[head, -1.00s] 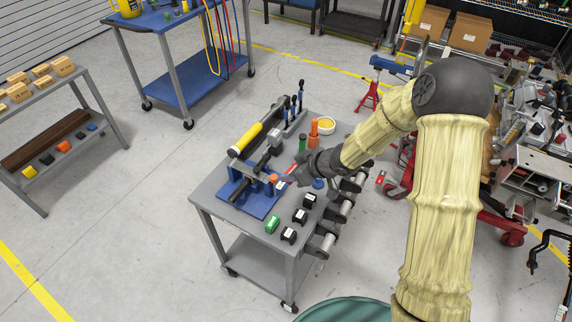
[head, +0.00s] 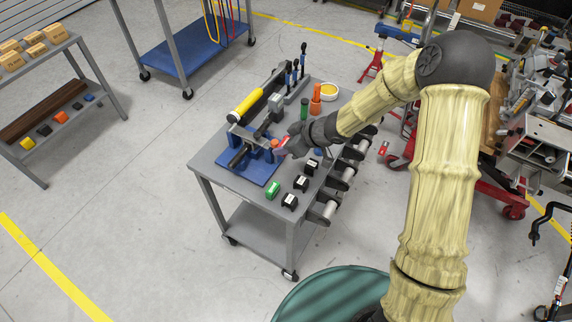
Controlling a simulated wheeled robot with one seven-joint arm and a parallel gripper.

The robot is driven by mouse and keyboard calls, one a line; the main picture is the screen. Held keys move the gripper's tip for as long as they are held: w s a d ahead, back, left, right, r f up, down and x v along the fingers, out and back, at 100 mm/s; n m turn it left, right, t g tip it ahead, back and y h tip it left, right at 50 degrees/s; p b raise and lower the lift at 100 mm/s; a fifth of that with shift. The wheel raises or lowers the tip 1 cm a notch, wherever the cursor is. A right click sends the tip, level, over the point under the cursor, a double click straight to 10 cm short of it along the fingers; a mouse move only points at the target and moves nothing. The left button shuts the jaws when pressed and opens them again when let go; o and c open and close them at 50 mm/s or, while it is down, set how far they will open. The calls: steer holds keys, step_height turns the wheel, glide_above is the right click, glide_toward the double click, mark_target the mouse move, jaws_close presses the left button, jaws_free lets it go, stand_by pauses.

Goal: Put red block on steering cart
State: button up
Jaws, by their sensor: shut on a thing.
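The steering cart (head: 207,160) is a grey two-level cart in the middle of the head view. My gripper (head: 283,147) is low over its top, pointing left, close to the blue fixture (head: 258,168). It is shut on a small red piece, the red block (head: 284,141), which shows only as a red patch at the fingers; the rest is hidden. I cannot tell whether the block touches the cart top. An orange round piece (head: 275,143) is just left of the fingers.
Black blocks (head: 290,201) and a green block (head: 273,190) stand on the cart's near side. A yellow cylinder (head: 245,104), orange cylinders (head: 316,98) and a yellow bowl (head: 328,91) stand behind. Rollers (head: 347,172) line the right edge. A shelf (head: 70,75) is at left.

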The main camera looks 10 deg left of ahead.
step_height(320, 180, down, 9)
steer(key=shift+f+b, duration=0.1)
steer(key=shift+b, duration=0.7)
steer(key=shift+f, duration=1.9)
steer(key=shift+f, duration=0.2)
steer(key=o, duration=1)
steer(key=shift+r, duration=0.1)
steer(key=shift+o, duration=0.2)
